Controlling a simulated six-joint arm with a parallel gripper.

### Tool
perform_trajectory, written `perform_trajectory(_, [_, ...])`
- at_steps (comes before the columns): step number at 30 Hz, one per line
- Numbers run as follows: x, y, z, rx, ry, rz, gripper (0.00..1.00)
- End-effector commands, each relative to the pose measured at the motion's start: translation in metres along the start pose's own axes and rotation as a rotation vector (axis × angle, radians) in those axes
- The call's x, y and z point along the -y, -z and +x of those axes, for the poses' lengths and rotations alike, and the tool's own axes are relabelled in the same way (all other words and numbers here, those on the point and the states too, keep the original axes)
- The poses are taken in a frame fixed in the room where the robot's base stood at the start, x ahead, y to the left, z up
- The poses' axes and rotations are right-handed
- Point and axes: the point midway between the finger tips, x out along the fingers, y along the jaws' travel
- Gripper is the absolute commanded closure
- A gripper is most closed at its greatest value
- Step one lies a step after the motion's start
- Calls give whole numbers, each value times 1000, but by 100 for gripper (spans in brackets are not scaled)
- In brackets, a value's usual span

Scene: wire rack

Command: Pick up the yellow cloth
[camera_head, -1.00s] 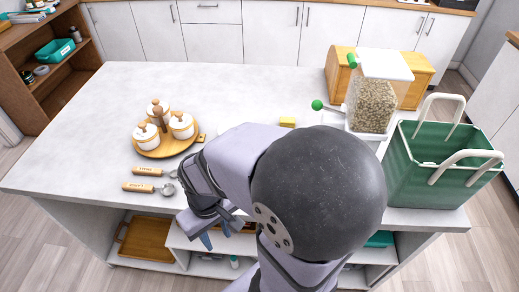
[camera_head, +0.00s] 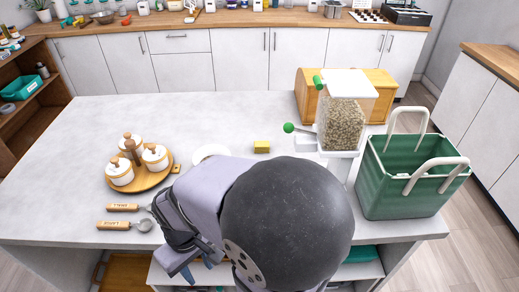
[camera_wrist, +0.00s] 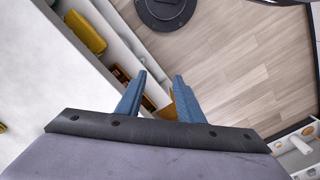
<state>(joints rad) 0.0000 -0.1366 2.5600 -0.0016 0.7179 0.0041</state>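In the wrist view, a folded yellow item (camera_wrist: 85,32) that looks like the cloth lies in an open shelf compartment under the counter, up and left of my fingers. In the head view I cannot make it out; my arm covers part of the shelves. In the head view my gripper (camera_head: 198,271) hangs low at the counter's front, by the shelves, partly hidden by my arm.
The counter (camera_head: 90,130) holds a round wooden tray (camera_head: 152,183) with jars, two wooden-handled utensils (camera_head: 122,208), a grain dispenser (camera_head: 343,120), a bread box (camera_head: 312,90) and a green basket (camera_head: 415,180). A shelf divider (camera_wrist: 115,45) is near my fingers. Floor (camera_wrist: 235,60) is open in front.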

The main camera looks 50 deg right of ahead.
Motion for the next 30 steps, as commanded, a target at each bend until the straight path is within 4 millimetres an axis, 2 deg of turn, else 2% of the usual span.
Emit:
perform_trajectory(12, [0, 0, 0, 0, 0, 0, 66])
perform_trajectory(14, [0, 0, 0, 0, 0, 0, 54])
perform_trajectory(17, [0, 0, 0, 0, 0, 0, 30])
perform_trajectory(26, [0, 1, 0, 0, 0, 1, 30])
perform_trajectory(30, [-6, 14, -3, -11, 0, 23, 30])
